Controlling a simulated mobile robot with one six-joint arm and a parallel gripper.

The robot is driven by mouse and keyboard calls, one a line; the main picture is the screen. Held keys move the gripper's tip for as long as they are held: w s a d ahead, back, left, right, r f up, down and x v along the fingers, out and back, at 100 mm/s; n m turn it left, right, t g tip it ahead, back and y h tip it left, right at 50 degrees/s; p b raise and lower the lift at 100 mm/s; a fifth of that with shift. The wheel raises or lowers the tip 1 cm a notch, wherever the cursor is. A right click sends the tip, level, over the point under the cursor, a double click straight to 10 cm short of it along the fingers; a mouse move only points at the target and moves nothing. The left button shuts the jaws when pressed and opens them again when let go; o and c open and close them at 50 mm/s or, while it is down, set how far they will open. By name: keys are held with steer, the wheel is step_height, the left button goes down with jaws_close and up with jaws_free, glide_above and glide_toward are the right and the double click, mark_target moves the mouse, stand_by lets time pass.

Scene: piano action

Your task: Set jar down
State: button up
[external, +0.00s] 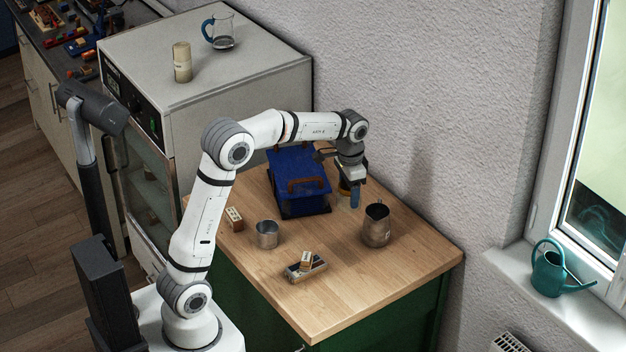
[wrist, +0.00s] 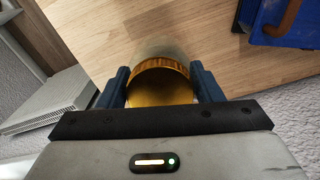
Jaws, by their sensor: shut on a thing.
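The jar (wrist: 160,80) has a gold lid and a clear-looking body in the wrist view. My gripper (wrist: 160,88) is shut on it, with one blue finger on each side of the lid. In the external view the jar (external: 344,188) is mostly hidden behind my gripper (external: 352,193), near the back edge of the wooden worktop (external: 345,285). The jar looks upright. I cannot tell whether its base touches the wood.
A blue box (external: 300,178) with brown handles stands just left of the jar. A metal pitcher (external: 376,226) is in front of it to the right. A metal cup (external: 267,234) and small boxes (external: 306,266) stand nearer the front. The wall is close behind.

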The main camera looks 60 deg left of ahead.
steer(key=s+a+n, duration=0.3)
steer(key=a, duration=0.8)
steer(key=s+a+n, duration=0.3)
steer(key=a, duration=0.8)
steer(key=s+a+n+p, duration=0.1)
steer(key=s+a+n, duration=0.5)
steer(key=s+a, duration=1)
steer(key=shift+w+a+f+p, duration=0.1)
steer(key=shift+w+f+p, duration=0.1)
steer(key=shift+f, duration=2.3)
steer(key=shift+w+a+f+p, duration=0.1)
steer(key=shift+w+f+p, duration=0.1)
steer(key=shift+f, duration=2.3)
steer(key=shift+w+a+f+p, duration=0.1)
steer(key=shift+f+p, duration=0.1)
steer(key=shift+f, duration=2.3)
steer(key=shift+f, duration=0.2)
steer(key=o, duration=1)
steer(key=shift+o, duration=0.2)
